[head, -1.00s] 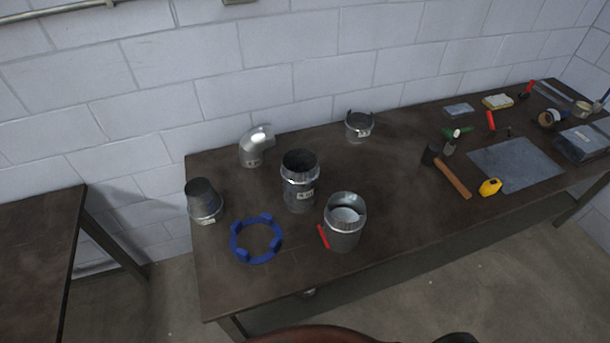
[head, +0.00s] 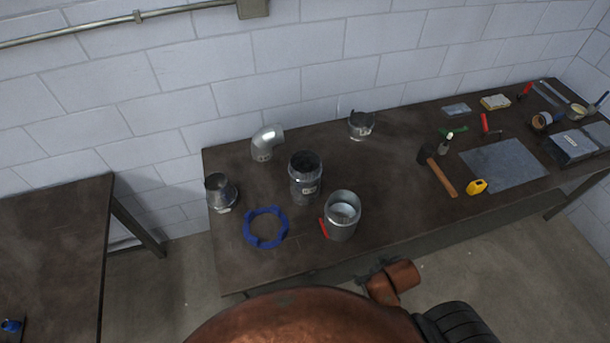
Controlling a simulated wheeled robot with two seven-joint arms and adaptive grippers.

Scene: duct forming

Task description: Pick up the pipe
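Several metal duct pieces stand on the dark workbench (head: 400,215); I cannot tell which one is the pipe. A tall upright pipe piece (head: 305,178) with a label stands in the middle of the group. A wider open cylinder (head: 341,215) stands nearer the front edge. An elbow (head: 267,143) is behind, a tapered piece (head: 220,192) is at the left end, and a short collar (head: 361,124) is near the wall. Nothing holds any of them. Neither gripper shows in the head view.
A blue ring (head: 265,228) lies in front of the duct pieces, and a red-handled tool is beside the wide cylinder. A hammer (head: 437,170), yellow tape measure (head: 477,187) and metal sheet (head: 503,164) lie to the right. Another table (head: 55,240) stands left, across a floor gap.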

